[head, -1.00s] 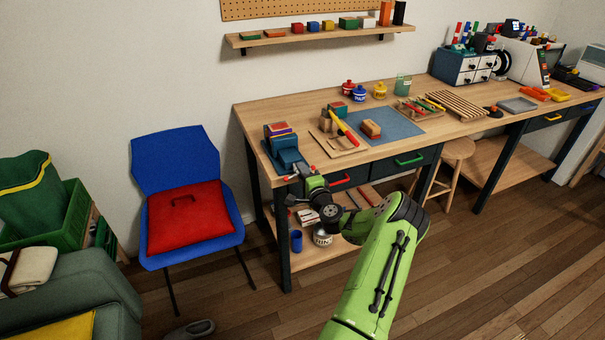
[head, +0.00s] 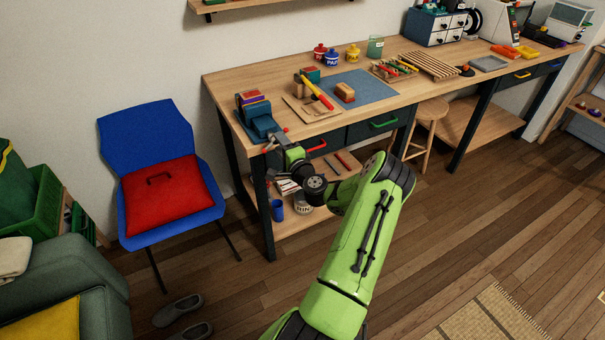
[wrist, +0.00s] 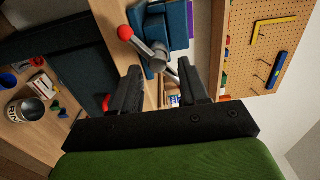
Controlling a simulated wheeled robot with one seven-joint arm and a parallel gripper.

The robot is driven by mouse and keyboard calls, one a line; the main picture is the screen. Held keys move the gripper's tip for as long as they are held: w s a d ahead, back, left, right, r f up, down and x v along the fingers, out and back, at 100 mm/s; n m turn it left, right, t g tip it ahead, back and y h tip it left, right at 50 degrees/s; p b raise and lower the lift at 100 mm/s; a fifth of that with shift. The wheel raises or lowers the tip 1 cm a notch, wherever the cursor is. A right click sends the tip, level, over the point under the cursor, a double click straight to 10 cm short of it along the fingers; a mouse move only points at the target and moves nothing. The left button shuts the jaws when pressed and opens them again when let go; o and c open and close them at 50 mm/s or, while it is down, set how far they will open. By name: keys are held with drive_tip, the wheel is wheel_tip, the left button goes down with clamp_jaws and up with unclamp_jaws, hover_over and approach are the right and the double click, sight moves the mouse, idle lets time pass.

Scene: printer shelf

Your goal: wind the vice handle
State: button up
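The blue vice (head: 258,122) stands at the left front corner of the workbench, with colored blocks at its top. Its handle is a grey bar with red ball ends; one red end (head: 264,150) shows in the head view. In the wrist view the handle (wrist: 147,45) runs slantwise from a red ball at upper left to the grey screw hub, just beyond the fingertips. My gripper (wrist: 160,78) is open, its two black fingers apart with nothing seen clamped between them. In the head view my gripper (head: 279,141) is close in front of the vice; its fingertips are hard to make out.
A blue chair (head: 150,135) stands left.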

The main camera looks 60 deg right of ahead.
drive_tip(key=b+v, duration=0.8)
drive_tip(key=v, duration=0.7)
idle(0.5)
drive_tip(key=shift+f, duration=0.1)
idle(0.3)
drive_tip(key=p+v, duration=1)
drive_tip(key=v, duration=0.5)
drive_tip(key=shift+s+a+p, duration=0.25)
drive_tip(key=shift+a+p, duration=0.05)
drive_tip(key=shift+p, duration=0.1)
